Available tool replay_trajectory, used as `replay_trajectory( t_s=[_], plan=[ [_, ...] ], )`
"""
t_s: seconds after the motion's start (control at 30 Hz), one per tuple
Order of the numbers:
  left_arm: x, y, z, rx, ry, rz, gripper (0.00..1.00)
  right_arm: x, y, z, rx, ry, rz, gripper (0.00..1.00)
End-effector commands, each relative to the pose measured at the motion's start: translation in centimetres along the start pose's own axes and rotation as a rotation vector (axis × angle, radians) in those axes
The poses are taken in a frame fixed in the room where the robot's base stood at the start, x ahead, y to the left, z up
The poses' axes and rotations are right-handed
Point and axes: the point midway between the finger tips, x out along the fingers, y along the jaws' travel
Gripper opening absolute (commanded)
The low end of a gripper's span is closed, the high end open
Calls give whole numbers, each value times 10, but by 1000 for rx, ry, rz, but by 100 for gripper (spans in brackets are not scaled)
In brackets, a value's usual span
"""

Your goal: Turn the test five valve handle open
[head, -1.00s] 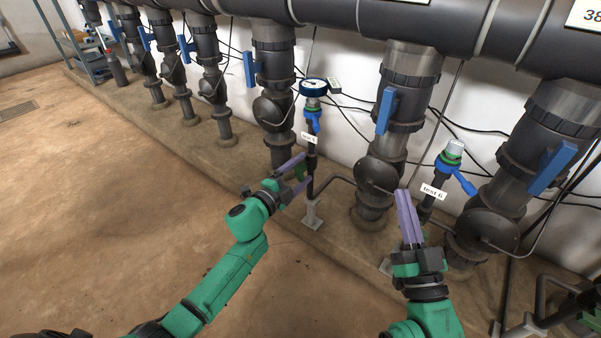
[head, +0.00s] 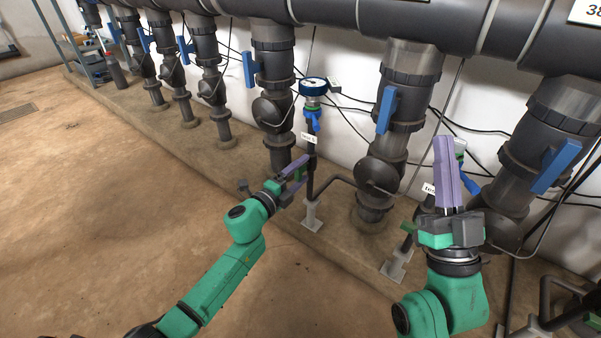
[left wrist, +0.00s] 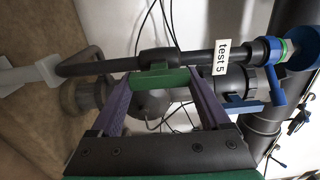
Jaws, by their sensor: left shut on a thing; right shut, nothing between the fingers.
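The thin dark test 5 pipe carries a white label reading "test 5" (left wrist: 221,56), which also shows in the head view (head: 309,138). A green handle-like piece (left wrist: 162,79) sits on this pipe below the label. My left gripper (head: 301,168) is shut on the green piece, with a purple finger at each end of it in the left wrist view (left wrist: 160,88). My right gripper (head: 445,145) is shut and empty, in front of the test 6 pipe.
Thick dark pipes with blue levers (head: 387,110) stand along the white wall, under a large horizontal pipe (head: 320,12). A bent grey pipe (head: 335,180) is right of my left gripper. The brown floor (head: 110,220) at the left is clear.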

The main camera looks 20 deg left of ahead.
Motion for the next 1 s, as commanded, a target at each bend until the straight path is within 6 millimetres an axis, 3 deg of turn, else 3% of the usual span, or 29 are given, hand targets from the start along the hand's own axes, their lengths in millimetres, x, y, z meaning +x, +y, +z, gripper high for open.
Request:
replay_trajectory(
  t_s=[0.07,0.1,0.13,0.6,0.67,0.73,1.0],
  plan=[
    [0,2,-1,4,2,3,24,0,0,0,0,0,0,0],
    [0,2,-1,4,2,3,88,0,0,0,0,0,0,0],
    [0,2,-1,4,2,3,99,0,0,0,0,0,0,0],
    [-9,1,0,0,1,2,100,-1,1,6,10,-28,6,0],
    [-14,0,0,0,1,2,100,-9,1,20,21,-76,14,0],
    [-20,0,0,0,1,2,100,-29,0,50,40,-177,23,0],
    [-44,0,0,1,1,2,100,-67,-2,94,84,-351,52,0]
  ],
)
